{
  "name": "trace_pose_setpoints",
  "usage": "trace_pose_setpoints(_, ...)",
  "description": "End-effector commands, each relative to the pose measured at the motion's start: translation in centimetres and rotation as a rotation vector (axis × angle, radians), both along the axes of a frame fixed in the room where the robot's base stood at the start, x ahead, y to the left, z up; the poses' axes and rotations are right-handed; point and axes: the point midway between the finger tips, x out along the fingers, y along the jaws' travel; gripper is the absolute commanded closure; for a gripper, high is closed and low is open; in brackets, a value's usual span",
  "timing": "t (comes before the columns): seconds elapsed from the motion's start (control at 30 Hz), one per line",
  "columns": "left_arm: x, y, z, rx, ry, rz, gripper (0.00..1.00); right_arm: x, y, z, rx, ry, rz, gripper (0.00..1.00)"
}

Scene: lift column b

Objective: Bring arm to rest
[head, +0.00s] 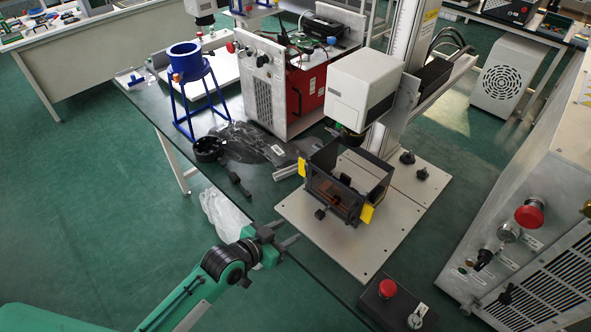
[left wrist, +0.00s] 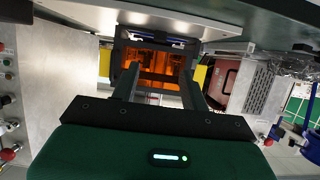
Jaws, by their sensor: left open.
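My left arm (head: 212,272), green with black joints, reaches in from the bottom left in the head view. Its left gripper (head: 288,231) is near the table's front edge, to the left of the machine's pale base plate. In the left wrist view the two dark fingers of the left gripper (left wrist: 160,72) stand apart with nothing between them. Beyond them is a dark box with orange panels (left wrist: 153,68), which is also in the head view (head: 323,192). The fingers look apart from the box. My right gripper is in neither view.
A white laser head (head: 358,88) hangs over the box on its pale base plate (head: 309,238). A red-button control box (head: 391,299) lies in front. A large grey machine (head: 540,210) stands right. A blue stand (head: 192,95) is at back left. Green floor (head: 95,190) is open at left.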

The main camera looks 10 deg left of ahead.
Motion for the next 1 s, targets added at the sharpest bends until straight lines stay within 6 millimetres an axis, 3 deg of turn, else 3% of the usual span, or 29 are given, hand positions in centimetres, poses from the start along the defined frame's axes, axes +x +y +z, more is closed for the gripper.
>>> trace_pose_setpoints(0.27, -1.2, 0.1, -0.3, 0.018, 0.043, 0.009, 0.55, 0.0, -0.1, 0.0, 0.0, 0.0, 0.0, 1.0)
trace_pose_setpoints(0.43, -5.6, 1.7, -0.9, 0.1, 0.205, 0.066, 0.55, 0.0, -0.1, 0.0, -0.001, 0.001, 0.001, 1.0)
trace_pose_setpoints(0.6, -11.1, 5.2, -1.4, 0.203, 0.409, 0.176, 0.55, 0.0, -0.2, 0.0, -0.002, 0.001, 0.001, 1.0)
trace_pose_setpoints(1.0, -20.1, 11.3, -0.8, 0.336, 0.714, 0.385, 0.55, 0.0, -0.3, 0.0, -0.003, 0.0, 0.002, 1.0)
